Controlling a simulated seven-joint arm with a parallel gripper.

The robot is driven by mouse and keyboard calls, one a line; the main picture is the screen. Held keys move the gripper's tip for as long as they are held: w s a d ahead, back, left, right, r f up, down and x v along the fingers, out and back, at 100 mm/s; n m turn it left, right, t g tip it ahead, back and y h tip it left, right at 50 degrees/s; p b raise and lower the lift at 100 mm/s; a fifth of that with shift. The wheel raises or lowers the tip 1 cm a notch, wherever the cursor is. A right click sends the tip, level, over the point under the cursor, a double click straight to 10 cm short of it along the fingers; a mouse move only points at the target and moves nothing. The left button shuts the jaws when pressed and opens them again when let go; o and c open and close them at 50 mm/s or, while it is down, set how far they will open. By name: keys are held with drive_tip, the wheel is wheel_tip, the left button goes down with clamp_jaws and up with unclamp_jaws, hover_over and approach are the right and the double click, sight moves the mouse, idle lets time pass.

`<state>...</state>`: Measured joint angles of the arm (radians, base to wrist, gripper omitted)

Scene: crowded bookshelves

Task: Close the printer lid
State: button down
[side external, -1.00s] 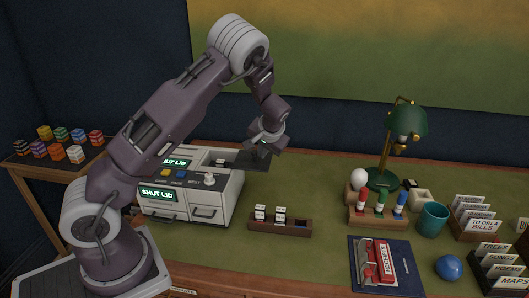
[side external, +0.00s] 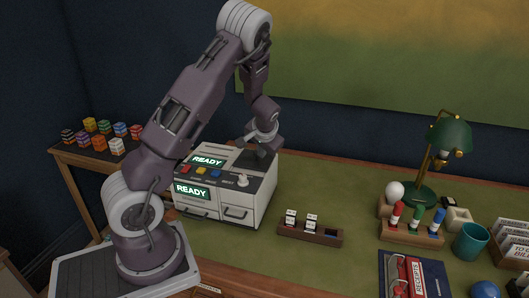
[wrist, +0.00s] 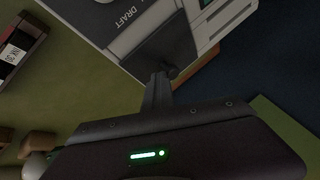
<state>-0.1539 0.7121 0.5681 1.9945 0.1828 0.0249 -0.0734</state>
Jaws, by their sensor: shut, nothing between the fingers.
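The printer (side external: 232,206) is a pale box with drawers at the desk's left side. Its two green displays (side external: 192,191) read "READY". The dark lid (side external: 250,160) lies down flat on the printer's top right. My gripper (side external: 261,153) is shut and empty, pointing down at the lid. In the wrist view, the shut fingertips (wrist: 162,76) are at the edge of the dark lid (wrist: 168,45). I cannot tell whether they touch it.
A wooden tray with white blocks (side external: 310,236) is right of the printer. Coloured blocks (side external: 101,135) sit on a side table. Green desktop between is clear.

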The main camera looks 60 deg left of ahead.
drive_tip(key=shift+s+a, duration=0.25)
drive_tip(key=shift+s, duration=0.1)
drive_tip(key=s+d+r+t+h, duration=0.1)
drive_tip(key=s+d+r+h, duration=0.15)
drive_tip(key=d+r, duration=0.6)
drive_tip(key=s+d+r+h, duration=0.2)
drive_tip(key=s+d+r, duration=0.3)
drive_tip(key=d, duration=0.7)
drive_tip(key=s+d+r+m+t+h, duration=0.1)
drive_tip(key=s+d+r+m, duration=0.1)
drive_tip(key=s+d, duration=0.4)
drive_tip(key=s+d+r+m+t+h, duration=0.1)
drive_tip(key=s+d+r, duration=0.3)
drive_tip(key=s, duration=0.5)
drive_tip(key=shift+d+r+m, duration=0.2)
drive_tip(key=shift+d+m, duration=0.6)
drive_tip(key=shift+d, duration=0.35)
